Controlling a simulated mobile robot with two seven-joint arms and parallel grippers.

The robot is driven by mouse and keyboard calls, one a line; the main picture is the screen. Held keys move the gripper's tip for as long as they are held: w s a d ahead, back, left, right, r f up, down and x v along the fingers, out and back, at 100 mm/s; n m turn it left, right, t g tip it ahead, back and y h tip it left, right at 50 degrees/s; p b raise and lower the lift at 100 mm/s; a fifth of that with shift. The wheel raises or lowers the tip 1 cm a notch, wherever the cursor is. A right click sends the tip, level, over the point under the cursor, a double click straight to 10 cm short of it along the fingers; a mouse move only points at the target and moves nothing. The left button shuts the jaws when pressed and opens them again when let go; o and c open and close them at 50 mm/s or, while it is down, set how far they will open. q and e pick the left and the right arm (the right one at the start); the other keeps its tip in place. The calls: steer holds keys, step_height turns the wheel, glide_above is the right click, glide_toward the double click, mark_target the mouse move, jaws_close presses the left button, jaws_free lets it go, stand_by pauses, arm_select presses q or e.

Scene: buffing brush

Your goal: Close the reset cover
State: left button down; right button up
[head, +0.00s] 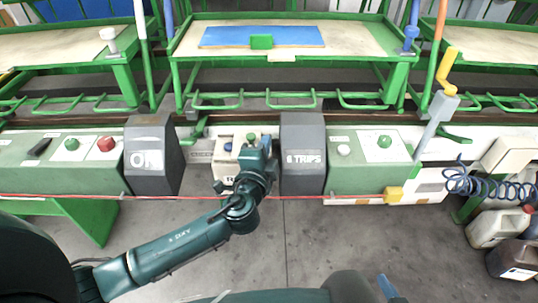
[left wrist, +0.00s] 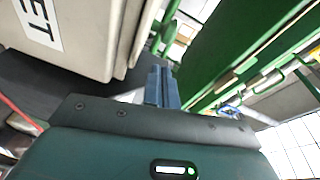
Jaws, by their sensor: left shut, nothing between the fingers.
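The reset unit, a cream box (head: 224,166) with a partly hidden label, sits between the two dark grey covers in the head view. In the left wrist view a cream panel (left wrist: 85,35) with a label ending in "ET" is close, upper left of the fingers. My left gripper (head: 266,145) is in front of the right part of the reset unit and hides it; its fingers (left wrist: 162,88) are shut and empty. I cannot tell whether they touch the panel, or how far the cover is open. A blue sliver at the bottom edge seems part of my right gripper (head: 388,288).
A red cord (head: 80,196) runs along the front. Green-framed tables (head: 290,45) stand behind.

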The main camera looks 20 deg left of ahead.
mark_target(235, 153)
arm_select(q)
steer(key=shift+w+a+f, duration=0.1)
steer(key=shift+a, duration=0.85)
steer(key=a, duration=0.2)
steer(key=s+a, duration=0.1)
steer(key=a, duration=0.2)
steer(key=shift+s+f, duration=0.1)
steer(key=shift+s, duration=0.1)
steer(key=shift+a, duration=0.2)
